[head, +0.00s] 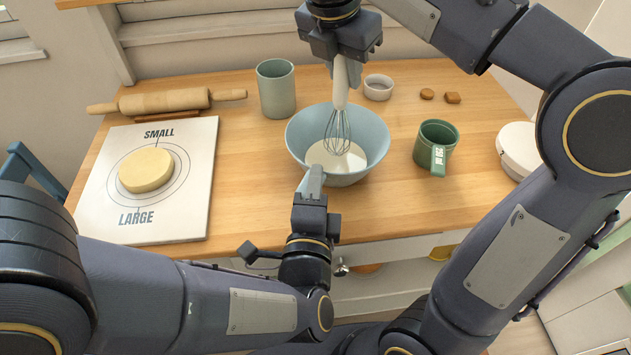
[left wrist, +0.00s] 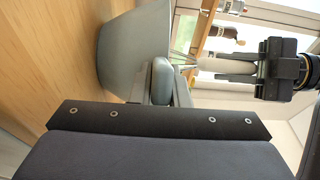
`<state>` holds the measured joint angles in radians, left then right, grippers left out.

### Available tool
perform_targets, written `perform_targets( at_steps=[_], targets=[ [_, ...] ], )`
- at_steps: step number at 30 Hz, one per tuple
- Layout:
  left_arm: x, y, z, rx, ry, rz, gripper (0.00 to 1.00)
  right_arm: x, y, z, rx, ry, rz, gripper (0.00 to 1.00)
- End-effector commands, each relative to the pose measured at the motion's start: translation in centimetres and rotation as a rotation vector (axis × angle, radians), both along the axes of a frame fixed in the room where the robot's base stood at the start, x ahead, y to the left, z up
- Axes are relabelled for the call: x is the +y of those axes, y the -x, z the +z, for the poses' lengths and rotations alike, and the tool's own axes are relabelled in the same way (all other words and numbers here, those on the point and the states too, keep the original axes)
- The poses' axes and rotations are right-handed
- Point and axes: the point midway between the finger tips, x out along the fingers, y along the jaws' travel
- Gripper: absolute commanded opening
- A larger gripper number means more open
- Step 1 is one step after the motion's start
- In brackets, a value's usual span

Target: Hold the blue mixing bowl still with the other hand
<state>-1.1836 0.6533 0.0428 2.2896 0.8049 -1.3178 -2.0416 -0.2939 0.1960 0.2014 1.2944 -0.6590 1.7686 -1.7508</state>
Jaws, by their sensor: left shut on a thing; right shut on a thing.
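The blue mixing bowl (head: 372,132) stands upright on the wooden worktop, with pale liquid in its bottom. My left gripper (head: 313,178) is shut on the bowl's near rim. In the left wrist view the bowl's outer wall (left wrist: 112,50) is beside my left fingers (left wrist: 162,78). My right gripper (head: 342,62) is above the bowl, shut on the handle of a whisk (head: 340,122), which hangs upright with its wires down in the bowl. The whisk's pale handle also shows in the left wrist view (left wrist: 222,65).
A grey-green canister (head: 276,92) and a small white ramekin (head: 378,88) stand behind the bowl. A green mug (head: 436,146) is to its right. A board with dough (head: 146,170) and a rolling pin (head: 165,101) are left. A white round container (head: 518,150) is far right.

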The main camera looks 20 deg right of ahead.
Motion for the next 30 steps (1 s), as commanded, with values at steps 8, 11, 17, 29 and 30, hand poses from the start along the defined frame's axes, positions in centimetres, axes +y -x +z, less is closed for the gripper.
perform_targets(
  at_steps=[8, 11, 17, 29, 30],
  targets=[
    [0.1, 0.0, -0.4, 0.009, -0.010, -0.001, 0.00, 0.0, -0.1, 0.0, 0.000, 0.000, 0.000, 0.02],
    [0.1, 0.0, -0.4, 0.009, -0.010, -0.001, 0.00, 0.0, -0.1, -0.1, 0.000, 0.000, 0.000, 0.02],
    [0.1, 0.0, -0.4, 0.009, -0.010, -0.001, 0.00, 0.0, -0.1, -0.9, 0.001, 0.000, 0.000, 0.02],
    [0.1, 0.0, -0.4, 0.009, -0.009, -0.001, 0.00, 0.0, -0.1, -2.0, 0.000, 0.000, -0.001, 0.02],
    [0.1, 0.0, -0.4, 0.009, -0.009, -0.001, 0.00, 0.0, -0.1, -2.0, 0.000, 0.000, 0.000, 0.02]
  ],
)
